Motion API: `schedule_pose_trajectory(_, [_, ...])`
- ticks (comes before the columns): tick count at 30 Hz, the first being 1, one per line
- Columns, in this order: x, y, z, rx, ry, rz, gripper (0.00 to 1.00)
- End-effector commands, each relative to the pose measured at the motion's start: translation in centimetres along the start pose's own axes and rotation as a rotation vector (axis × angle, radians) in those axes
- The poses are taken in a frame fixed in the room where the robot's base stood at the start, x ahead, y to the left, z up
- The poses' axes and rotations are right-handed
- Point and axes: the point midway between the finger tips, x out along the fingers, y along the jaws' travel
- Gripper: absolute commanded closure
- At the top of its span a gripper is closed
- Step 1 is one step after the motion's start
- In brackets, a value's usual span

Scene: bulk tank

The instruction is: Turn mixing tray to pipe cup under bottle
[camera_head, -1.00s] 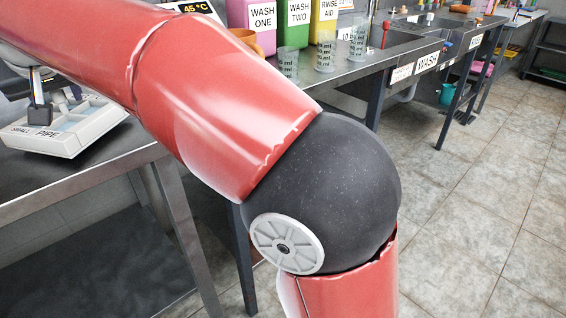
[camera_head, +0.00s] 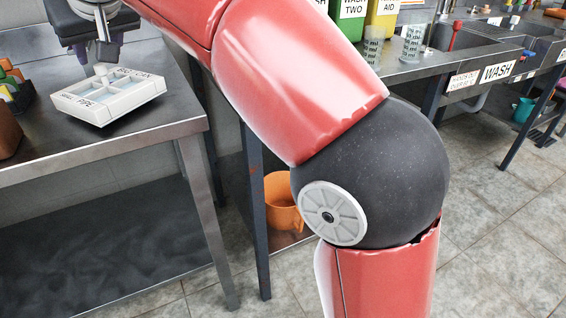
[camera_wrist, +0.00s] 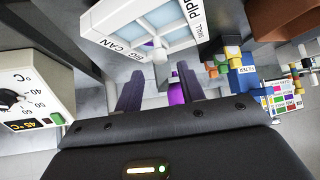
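The white mixing tray (camera_head: 105,110) sits on the metal table at the left, with square compartments and a small white knob (camera_head: 102,70) at its back. Labels read PIPE at its left front and BIG CAN at its right. My gripper (camera_head: 107,48) is just above the knob in the head view. In the wrist view, the fingers of my gripper (camera_wrist: 158,82) are apart. The tray (camera_wrist: 125,25) lies beyond them, and its knob (camera_wrist: 160,53) shows between and past the fingertips. Contact with the knob cannot be told. I cannot pick out the bottle.
The metal table's front edge (camera_head: 100,162) is near the tray. Small coloured items (camera_head: 12,88) and a brown container (camera_head: 6,130) stand left of it. A temperature box (camera_wrist: 28,95) is left in the wrist view. An orange bucket (camera_head: 283,200) is below. Clear glasses (camera_head: 412,44) stand on the right counter.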

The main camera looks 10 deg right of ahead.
Motion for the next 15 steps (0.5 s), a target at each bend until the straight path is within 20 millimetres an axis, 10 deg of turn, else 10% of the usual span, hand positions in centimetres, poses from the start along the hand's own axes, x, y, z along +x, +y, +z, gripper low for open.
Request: schedule_pose_trajectory(15, [-3.1, 5.6, 7.2, 0.051, -0.066, 0.108, 0.61])
